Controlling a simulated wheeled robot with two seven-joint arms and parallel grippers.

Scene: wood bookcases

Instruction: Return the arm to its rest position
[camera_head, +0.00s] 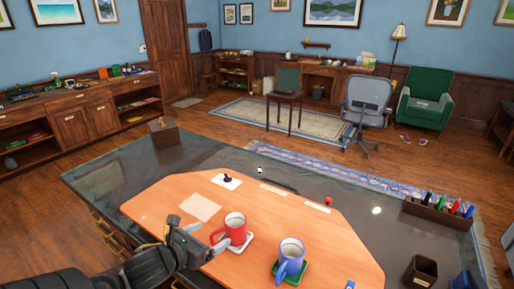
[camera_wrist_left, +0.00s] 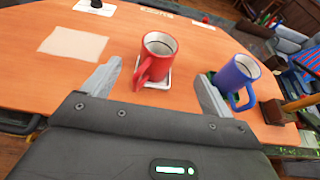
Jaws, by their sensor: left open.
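My left gripper (camera_head: 198,238) is open and empty above the near left part of the orange desk mat. In the left wrist view its two spread fingers (camera_wrist_left: 158,78) point toward the red mug (camera_wrist_left: 158,52). The red mug (camera_head: 235,229) stands upright on a white coaster (camera_head: 243,244), its handle turned toward the gripper. It appears just beyond the fingertips; I see no contact. The blue mug (camera_head: 290,257) stands upright on a green coaster (camera_head: 298,277), to the right. It shows past the right finger in the left wrist view (camera_wrist_left: 236,72). My right gripper is not in view.
The orange mat (camera_head: 330,238) covers much of the dark table (camera_head: 215,152). A beige sheet (camera_head: 200,207) and a white card with a black piece (camera_head: 226,181) lie beyond the gripper. A pen tray (camera_head: 438,211) and a dark cup (camera_head: 421,271) stand right.

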